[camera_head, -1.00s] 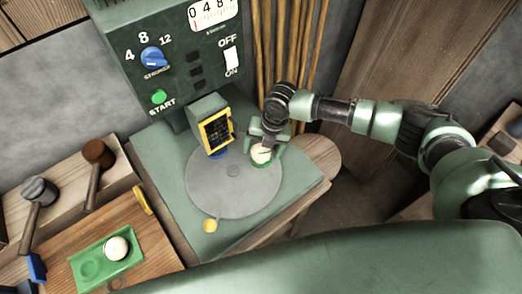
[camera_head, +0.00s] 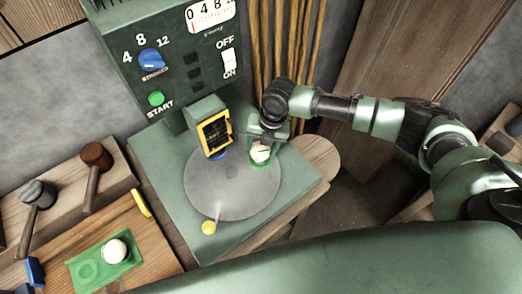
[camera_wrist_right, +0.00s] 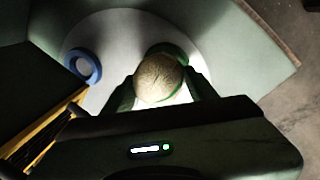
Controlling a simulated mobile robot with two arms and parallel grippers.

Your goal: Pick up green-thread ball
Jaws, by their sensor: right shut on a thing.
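A pale ball (camera_head: 260,153) is at a green ring-shaped holder (camera_head: 262,166) on the right side of the round grey turntable (camera_head: 235,195). My right gripper (camera_head: 263,148) is shut on this ball from above. In the right wrist view the ball (camera_wrist_right: 158,78) looks tan and textured between the two fingers, with the green holder (camera_wrist_right: 172,50) behind it. A second white ball (camera_head: 115,250) sits in a green two-hollow tray (camera_head: 88,272). My left gripper is not in view.
The green machine (camera_head: 175,65) with dial and buttons stands behind the turntable. A yellow-framed box (camera_head: 215,132) is close left of my right gripper. A blue ring (camera_wrist_right: 83,66) lies on the turntable. Wooden rods (camera_head: 290,45) stand behind. Mallets (camera_head: 95,165) rest on the left.

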